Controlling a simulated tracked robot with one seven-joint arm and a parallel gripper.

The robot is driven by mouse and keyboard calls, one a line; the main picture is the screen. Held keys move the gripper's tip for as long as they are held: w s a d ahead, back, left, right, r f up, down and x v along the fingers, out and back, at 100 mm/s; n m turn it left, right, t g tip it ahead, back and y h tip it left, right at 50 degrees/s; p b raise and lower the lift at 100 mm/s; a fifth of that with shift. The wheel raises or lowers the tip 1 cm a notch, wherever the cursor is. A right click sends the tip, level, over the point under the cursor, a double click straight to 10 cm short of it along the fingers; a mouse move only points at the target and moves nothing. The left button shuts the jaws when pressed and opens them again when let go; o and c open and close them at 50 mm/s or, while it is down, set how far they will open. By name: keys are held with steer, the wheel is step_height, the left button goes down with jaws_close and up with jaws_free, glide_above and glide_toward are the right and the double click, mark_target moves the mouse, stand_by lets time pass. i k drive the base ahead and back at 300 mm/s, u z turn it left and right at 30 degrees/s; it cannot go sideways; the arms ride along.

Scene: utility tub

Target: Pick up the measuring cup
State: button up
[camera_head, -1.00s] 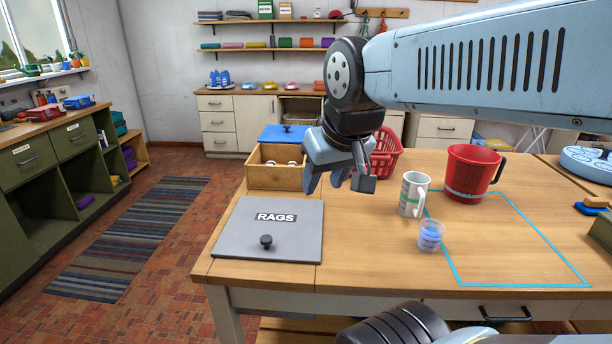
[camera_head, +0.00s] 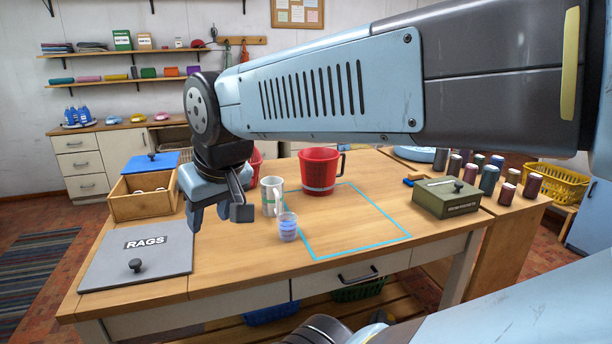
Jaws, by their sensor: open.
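The measuring cup appears to be the small clear cup with blue markings (camera_head: 288,229), standing upright on the wooden table just in front of a white mug with green marks (camera_head: 270,197). My gripper (camera_head: 220,216) points downward above the table, left of both. It is open with nothing between its fingers, apart from the cup.
A grey RAGS lid (camera_head: 140,252) with a knob lies at the table's front left. An open wooden box (camera_head: 143,205) is behind it. A blue-taped outline (camera_head: 355,254) right of the cup encloses mostly bare table. A green box (camera_head: 447,198) and several spools (camera_head: 489,180) are farther right.

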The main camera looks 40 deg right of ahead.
mark_target(287, 227)
steer(key=u, duration=0.5)
steer(key=i, duration=0.15)
steer(key=z, duration=3.05)
steer(key=k, duration=0.5)
steer(key=u, duration=0.9)
steer(key=i, duration=0.7)
steer(key=u, duration=0.05)
